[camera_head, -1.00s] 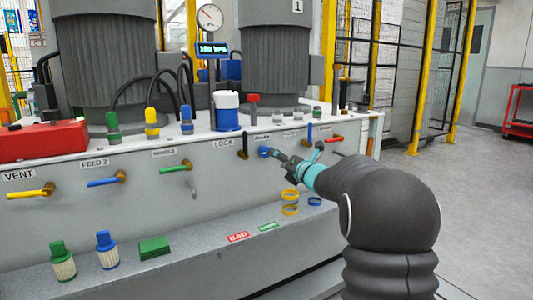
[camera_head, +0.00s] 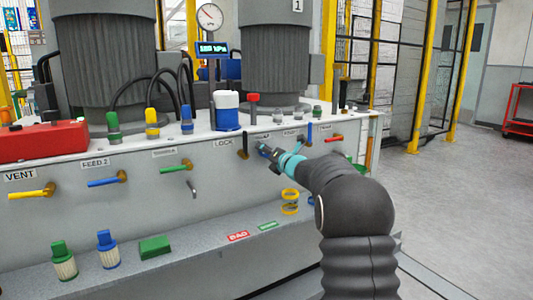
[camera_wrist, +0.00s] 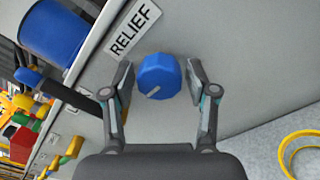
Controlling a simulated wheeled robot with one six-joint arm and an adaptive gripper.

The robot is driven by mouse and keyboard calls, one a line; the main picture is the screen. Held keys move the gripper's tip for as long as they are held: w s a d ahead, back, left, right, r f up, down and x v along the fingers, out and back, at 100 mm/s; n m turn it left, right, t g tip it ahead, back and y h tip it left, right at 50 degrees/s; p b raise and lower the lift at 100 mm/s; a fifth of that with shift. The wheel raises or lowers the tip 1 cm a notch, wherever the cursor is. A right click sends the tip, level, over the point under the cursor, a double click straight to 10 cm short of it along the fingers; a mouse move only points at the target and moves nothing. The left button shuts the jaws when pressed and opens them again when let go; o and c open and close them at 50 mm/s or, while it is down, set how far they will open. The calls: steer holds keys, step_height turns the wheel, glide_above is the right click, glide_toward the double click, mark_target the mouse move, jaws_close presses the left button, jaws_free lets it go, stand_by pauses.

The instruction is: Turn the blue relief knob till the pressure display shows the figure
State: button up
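The blue relief knob (camera_wrist: 159,76) sits on the grey panel in the wrist view, below the RELIEF label (camera_wrist: 134,26). A pale pointer mark shows on its face. My gripper (camera_wrist: 160,80) is open, one finger on either side of the knob, with a gap showing at both sides. In the head view my gripper (camera_head: 268,150) is at the panel and covers most of the knob. The pressure display (camera_head: 212,49) is lit above the console; its figure is too small to read surely. A round dial gauge (camera_head: 210,16) stands above it.
A black lever (camera_head: 244,147) stands left of the knob, and blue (camera_head: 309,133) and red (camera_head: 334,138) handles are to its right. Yellow rings (camera_head: 290,201) lie on the ledge below. A blue and white container (camera_head: 227,110) stands on top.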

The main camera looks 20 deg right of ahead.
steer(key=c, duration=0.7)
steer(key=shift+m, duration=0.3)
steer(key=m+p, duration=0.1)
steer(key=m, duration=0.3)
steer(key=shift+r+p, duration=0.1)
steer(key=shift+p, duration=0.2)
steer(key=m+p, duration=0.2)
steer(key=m, duration=0.3)
steer(key=shift+m, duration=0.4)
steer(key=m+p, duration=0.2)
steer(key=m, duration=0.3)
steer(key=shift+m+t+p, duration=0.3)
steer(key=shift+p, duration=0.05)
steer(key=shift+m+p, duration=0.95)
steer(key=shift+m, duration=1.15)
